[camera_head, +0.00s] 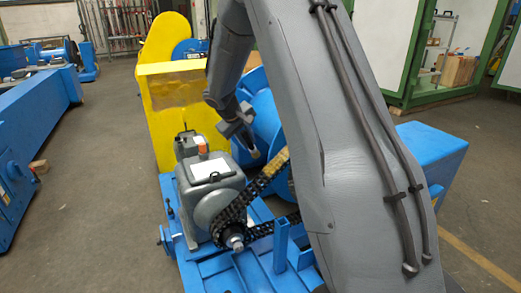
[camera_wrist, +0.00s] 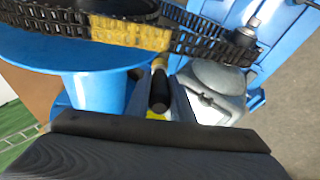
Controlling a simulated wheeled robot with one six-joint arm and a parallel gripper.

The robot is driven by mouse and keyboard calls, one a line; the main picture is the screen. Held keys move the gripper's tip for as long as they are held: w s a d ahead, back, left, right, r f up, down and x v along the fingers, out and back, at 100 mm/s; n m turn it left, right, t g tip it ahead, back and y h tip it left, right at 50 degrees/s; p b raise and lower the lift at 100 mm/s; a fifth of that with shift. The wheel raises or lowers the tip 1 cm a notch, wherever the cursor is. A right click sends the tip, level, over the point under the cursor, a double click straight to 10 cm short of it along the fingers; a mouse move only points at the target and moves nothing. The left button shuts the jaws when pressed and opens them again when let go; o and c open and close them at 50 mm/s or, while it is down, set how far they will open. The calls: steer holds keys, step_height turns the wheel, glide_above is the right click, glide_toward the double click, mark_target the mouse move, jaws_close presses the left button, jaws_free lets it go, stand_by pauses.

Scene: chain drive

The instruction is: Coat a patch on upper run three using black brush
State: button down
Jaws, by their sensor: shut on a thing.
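A black roller chain (camera_head: 235,208) runs from a small lower sprocket up to the right, where my arm hides part of it. A yellow section (camera_head: 276,161) marks its upper run; it also shows in the wrist view (camera_wrist: 129,32). My gripper (camera_head: 247,141) is shut on the black brush (camera_wrist: 158,92), just above and left of the yellow section in the head view. In the wrist view the brush's pale end points toward the chain near the yellow section. I cannot tell whether it touches. Any run number is not readable.
A grey motor housing (camera_head: 208,184) with an orange cap stands left of the chain on a blue frame (camera_head: 205,268). A blue drum (camera_head: 265,125) and a yellow guard (camera_head: 163,115) stand behind. Open floor lies to the left.

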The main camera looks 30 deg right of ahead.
steer(key=shift+d+r, duration=0.1)
steer(key=d+f+p, duration=0.4)
steer(key=d, duration=0.3)
stand_by(0.9)
steer(key=shift+d+f+b, duration=0.35)
steer(key=shift+d+f, duration=0.15)
steer(key=shift+f, duration=0.05)
stand_by(0.8)
steer(key=d+r, duration=0.1)
steer(key=d+r+p, duration=0.1)
steer(key=d, duration=0.1)
steer(key=shift+r, duration=0.25)
stand_by(0.3)
